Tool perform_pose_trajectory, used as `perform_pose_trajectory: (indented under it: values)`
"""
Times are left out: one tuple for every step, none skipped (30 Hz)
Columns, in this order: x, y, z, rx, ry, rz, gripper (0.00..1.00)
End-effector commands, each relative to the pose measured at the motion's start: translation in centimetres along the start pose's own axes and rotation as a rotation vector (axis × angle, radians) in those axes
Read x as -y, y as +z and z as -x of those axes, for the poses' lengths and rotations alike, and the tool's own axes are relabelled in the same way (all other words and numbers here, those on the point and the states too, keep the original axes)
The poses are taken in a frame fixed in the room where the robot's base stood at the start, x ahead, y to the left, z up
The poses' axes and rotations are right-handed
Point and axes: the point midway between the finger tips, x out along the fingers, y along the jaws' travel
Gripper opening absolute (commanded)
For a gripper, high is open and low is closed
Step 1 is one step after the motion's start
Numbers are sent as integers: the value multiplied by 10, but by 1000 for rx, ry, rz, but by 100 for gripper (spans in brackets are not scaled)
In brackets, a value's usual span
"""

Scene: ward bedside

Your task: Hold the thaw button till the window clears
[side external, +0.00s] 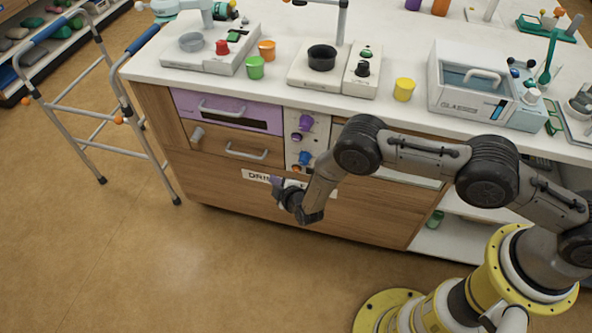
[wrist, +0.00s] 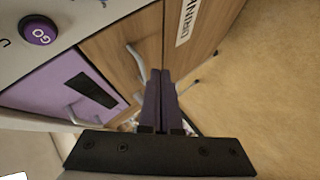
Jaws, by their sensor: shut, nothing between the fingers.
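A purple-fronted unit (side external: 190,101) with a dark window strip (side external: 244,121) and a handle is set in the cabinet front; the strip also shows in the wrist view (wrist: 92,90). Beside it, a white control panel (side external: 293,152) carries purple, blue and orange controls, including an upper purple one (side external: 306,122). In the wrist view a round purple button (wrist: 38,30) reads "GO"; I see no thaw label. My gripper (side external: 276,182) is shut and empty, low in front of the cabinet and apart from the panel. Its closed fingers (wrist: 160,72) show in the wrist view.
Wooden drawers (side external: 233,148) and a "DRIN..." label (side external: 259,176) are close to my gripper. A walking frame (side external: 124,105) stands at left. The counter above holds a yellow cup (side external: 404,89) and a glass-lidded box (side external: 470,78). The floor in front is clear.

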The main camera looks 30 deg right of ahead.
Motion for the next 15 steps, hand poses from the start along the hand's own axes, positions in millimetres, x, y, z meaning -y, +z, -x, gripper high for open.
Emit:
perform_pose_trajectory:
  values:
    - [18,14,-1,5,14,37,0]
    - [24,20,-2,6,27,57,0]
    - [33,28,-2,9,42,81,0]
    - [39,33,-2,10,51,98,0]
    - [44,39,-1,12,61,114,0]
    - [50,45,-1,13,71,132,0]
    - [54,49,-1,14,79,144,0]
    - [57,52,0,16,85,155,0]
    - [60,56,0,17,92,165,0]
    - [62,58,0,18,97,172,0]
    - [64,60,1,18,100,178,0]
    - [65,62,1,18,103,183,0]
    - [66,62,1,18,104,186,0]
    - [66,63,1,18,106,187,0]
    - [66,63,1,18,107,188,0]
